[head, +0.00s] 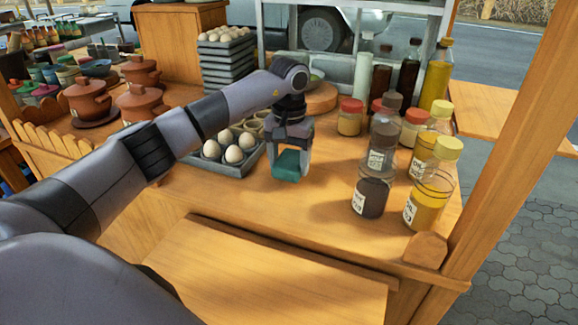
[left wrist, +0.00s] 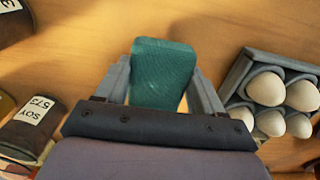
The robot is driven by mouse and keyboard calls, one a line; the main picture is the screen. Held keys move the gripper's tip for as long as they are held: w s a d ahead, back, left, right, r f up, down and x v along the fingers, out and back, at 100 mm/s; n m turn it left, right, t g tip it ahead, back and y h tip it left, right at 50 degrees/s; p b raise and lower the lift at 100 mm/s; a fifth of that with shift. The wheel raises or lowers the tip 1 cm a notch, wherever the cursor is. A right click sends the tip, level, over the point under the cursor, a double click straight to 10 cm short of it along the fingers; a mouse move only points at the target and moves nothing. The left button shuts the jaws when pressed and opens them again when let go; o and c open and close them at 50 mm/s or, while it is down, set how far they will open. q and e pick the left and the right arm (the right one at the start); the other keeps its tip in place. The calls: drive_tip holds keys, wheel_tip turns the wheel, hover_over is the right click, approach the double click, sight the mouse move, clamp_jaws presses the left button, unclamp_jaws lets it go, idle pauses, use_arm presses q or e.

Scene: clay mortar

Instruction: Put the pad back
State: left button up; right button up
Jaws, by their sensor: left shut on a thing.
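The pad is a small teal-green block (head: 287,166). My left gripper (head: 291,158) is shut on it, with the pad between its two fingers. The pad hangs at the fingertips over the wooden counter (head: 310,215), to the right of the egg tray. In the left wrist view the pad (left wrist: 163,75) shows between the fingers, its far end sticking out past them. I cannot tell whether its underside touches the counter. My right gripper is not in view.
A grey tray of eggs (head: 233,172) stands just left of the gripper. Labelled bottles (head: 372,195) and jars crowd the right side. A stack of egg trays (head: 226,62) and clay pots (head: 139,104) stand further back. The counter's front middle is clear.

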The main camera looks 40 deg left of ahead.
sight(290, 162)
use_arm(q)
drive_tip(key=shift+f, duration=0.85)
drive_tip(key=shift+f, duration=0.1)
drive_tip(key=o, duration=0.9)
drive_tip(key=shift+o, duration=0.2)
wheel_tip(290, 162, up, 12)
